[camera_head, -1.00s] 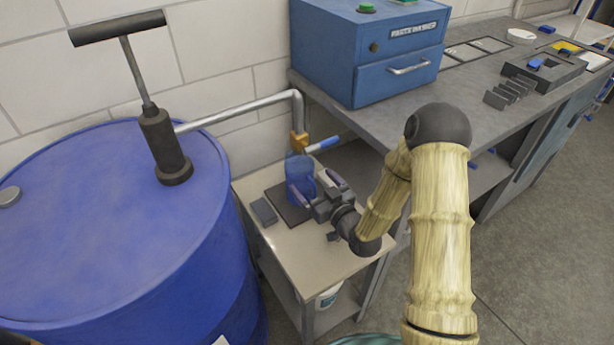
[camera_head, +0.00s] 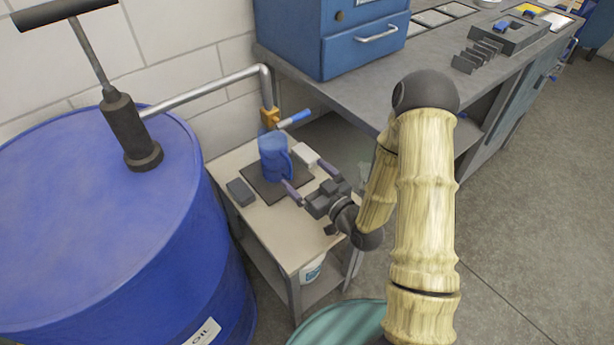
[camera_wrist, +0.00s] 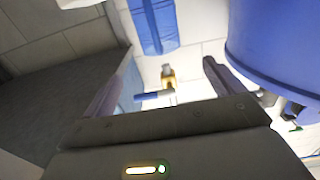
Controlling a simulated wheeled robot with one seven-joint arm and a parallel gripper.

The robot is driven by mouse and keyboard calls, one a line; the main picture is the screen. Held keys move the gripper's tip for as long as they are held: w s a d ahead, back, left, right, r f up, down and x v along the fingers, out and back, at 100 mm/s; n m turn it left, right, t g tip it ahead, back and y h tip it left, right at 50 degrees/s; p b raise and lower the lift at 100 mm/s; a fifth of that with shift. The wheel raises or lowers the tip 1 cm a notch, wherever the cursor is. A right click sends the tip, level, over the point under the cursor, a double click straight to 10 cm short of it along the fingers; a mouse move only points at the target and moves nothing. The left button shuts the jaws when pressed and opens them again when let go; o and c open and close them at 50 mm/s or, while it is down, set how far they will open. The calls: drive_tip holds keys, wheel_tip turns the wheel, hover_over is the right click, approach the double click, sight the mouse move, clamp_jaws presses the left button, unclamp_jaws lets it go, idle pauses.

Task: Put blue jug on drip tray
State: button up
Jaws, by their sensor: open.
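The blue jug (camera_head: 273,160) stands upright on the dark, flat drip tray (camera_head: 264,196), below the tap outlet, with its handle on the side toward my gripper. My gripper (camera_head: 308,177) is open and empty, just to the lower right of the jug, its fingers apart from the body. My gripper (camera_wrist: 165,82) is open there with nothing between the fingers. Part of the tray is hidden behind the jug.
The brass tap (camera_head: 269,117) with its blue lever (camera_head: 295,118) hangs above the jug. A grey block (camera_head: 240,192) and a white block (camera_head: 305,153) flank the tray on the small table (camera_head: 283,237). A blue drum (camera_head: 100,230) stands left; a workbench (camera_head: 345,95) stands behind.

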drive_tip(key=shift+w, duration=0.1)
drive_tip(key=s+d+m+g+h, duration=0.2)
drive_tip(key=s+d+g+h, duration=0.2)
drive_tip(key=d+g+h, duration=0.4)
drive_tip(key=s+d+r+m+g+h, duration=0.1)
drive_tip(key=s+r+m+g, duration=0.1)
drive_tip(key=s, duration=0.4)
drive_tip(key=s+d+r+m+g+h, duration=0.1)
drive_tip(key=s+r+m+g, duration=0.1)
drive_tip(key=s, duration=0.4)
drive_tip(key=shift+d+r+m, duration=0.4)
drive_tip(key=shift+r, duration=0.45)
